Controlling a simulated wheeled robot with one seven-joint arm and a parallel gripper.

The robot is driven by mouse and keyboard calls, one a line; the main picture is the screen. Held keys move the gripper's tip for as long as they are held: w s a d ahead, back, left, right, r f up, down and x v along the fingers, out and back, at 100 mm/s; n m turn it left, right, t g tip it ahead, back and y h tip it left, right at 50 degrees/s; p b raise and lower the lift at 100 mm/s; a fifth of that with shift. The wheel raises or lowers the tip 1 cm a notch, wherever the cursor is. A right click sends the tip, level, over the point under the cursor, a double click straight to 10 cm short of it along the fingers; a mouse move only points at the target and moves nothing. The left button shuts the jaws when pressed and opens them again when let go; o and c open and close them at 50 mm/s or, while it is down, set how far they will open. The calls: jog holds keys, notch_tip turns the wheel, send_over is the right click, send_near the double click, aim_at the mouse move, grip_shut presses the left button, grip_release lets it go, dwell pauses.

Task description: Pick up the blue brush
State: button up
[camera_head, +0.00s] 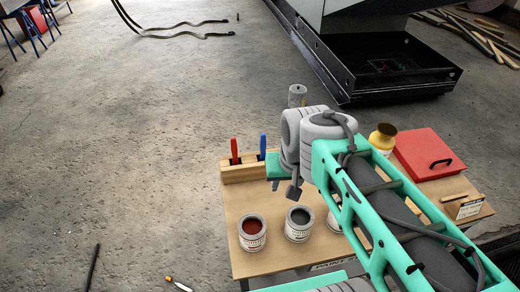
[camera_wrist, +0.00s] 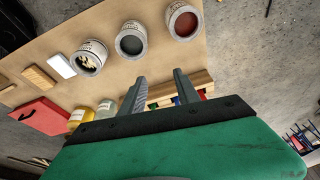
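The blue brush (camera_head: 263,146) stands upright in a wooden rack (camera_head: 243,172) at the table's back left edge in the head view. A red brush (camera_head: 234,150) stands to its left in the same rack. My gripper (camera_wrist: 160,80) is open, with its two grey fingers apart and nothing held between them. In the wrist view the rack (camera_wrist: 190,83) lies beyond the fingers, and a small bit of blue (camera_wrist: 175,101) shows near the right finger, partly hidden. In the head view my arm's end is just right of the blue brush and covers the rack's right end.
Paint cans with red (camera_head: 252,232) and dark (camera_head: 298,222) paint stand in front of the rack. A red box (camera_head: 428,155) and a yellow jar (camera_head: 382,139) are at the table's right. A grey can (camera_head: 297,96) shows behind my wrist.

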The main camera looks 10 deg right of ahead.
jog(key=w+r+m+g+p, duration=0.1)
jog(key=w+r+m, duration=0.25)
jog(key=w, duration=0.55)
jog(key=m+g+p, duration=0.1)
jog(key=m+p, duration=0.1)
jog(key=m, duration=0.7)
send_near(263, 134)
jog(key=s+f, duration=0.2)
jog(key=s, duration=0.2)
jog(key=w+f+m, duration=0.2)
jog(key=w+f+m+g, duration=0.1)
jog(key=w+f, duration=0.1)
jog(key=f, duration=0.1)
jog(key=shift+w+f+m+p, duration=0.2)
jog(key=shift+w+m+p, duration=0.15)
jog(key=shift+w+p, duration=0.05)
notch_tip(263, 134, down, 8)
jog(key=shift+w+d+f+p, duration=0.1)
jog(key=shift+p, duration=1.15)
jog(key=shift+c, duration=0.6)
grip_shut()
